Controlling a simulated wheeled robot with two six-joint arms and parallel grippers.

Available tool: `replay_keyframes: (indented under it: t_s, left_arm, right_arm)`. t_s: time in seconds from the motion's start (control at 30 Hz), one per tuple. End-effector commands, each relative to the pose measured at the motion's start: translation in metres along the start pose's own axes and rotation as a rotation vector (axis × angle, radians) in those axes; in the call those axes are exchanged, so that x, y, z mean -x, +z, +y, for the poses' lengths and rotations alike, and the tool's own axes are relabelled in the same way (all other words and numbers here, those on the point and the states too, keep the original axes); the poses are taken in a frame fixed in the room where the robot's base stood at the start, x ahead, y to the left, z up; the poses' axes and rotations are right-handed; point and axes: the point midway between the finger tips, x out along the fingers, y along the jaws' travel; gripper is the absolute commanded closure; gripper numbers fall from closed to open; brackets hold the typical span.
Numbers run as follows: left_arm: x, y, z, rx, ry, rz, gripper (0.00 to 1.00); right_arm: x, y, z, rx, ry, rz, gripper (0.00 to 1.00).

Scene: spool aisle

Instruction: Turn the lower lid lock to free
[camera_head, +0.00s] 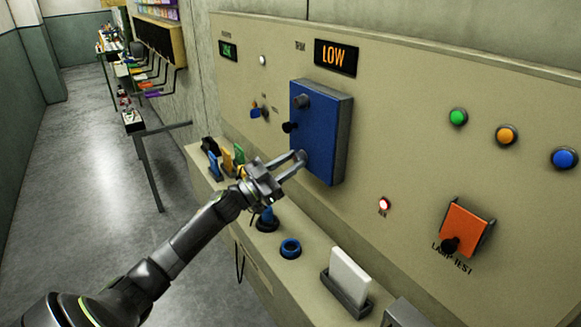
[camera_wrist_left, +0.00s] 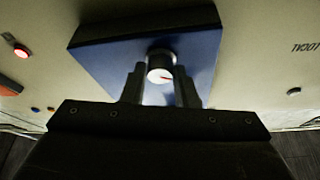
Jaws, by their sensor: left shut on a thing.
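A blue lid (camera_head: 325,140) stands on the beige panel. It has a grey upper lock (camera_head: 303,101) near its top and a black knob (camera_head: 290,127) at its left edge. My left gripper (camera_head: 299,158) is at the lower end of the lid, shut on the lower lid lock, which it mostly hides in the head view. In the left wrist view the lower lid lock (camera_wrist_left: 160,74) is a round pale knob with a red mark on its face, between the two fingers. The blue lid (camera_wrist_left: 105,58) lies behind it. My right gripper is out of view.
An orange cover (camera_head: 465,232) and green, orange and blue buttons are on the panel to the right. A lit display (camera_head: 335,56) reads LOW.

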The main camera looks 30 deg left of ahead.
Motion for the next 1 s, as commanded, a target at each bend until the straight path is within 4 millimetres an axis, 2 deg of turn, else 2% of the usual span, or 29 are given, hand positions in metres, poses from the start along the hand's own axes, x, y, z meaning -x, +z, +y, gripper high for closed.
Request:
replay_keyframes:
  t_s: [0.5, 1.0]
  left_arm:
    - [0.0, 0.001, -0.004, -0.456, 0.188, -0.001, 0.96]
    - [-0.001, -0.002, -0.006, -0.859, 0.356, 0.0, 0.96]
  right_arm:
    - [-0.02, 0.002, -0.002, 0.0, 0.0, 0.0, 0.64]
    - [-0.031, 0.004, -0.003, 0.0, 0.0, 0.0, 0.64]
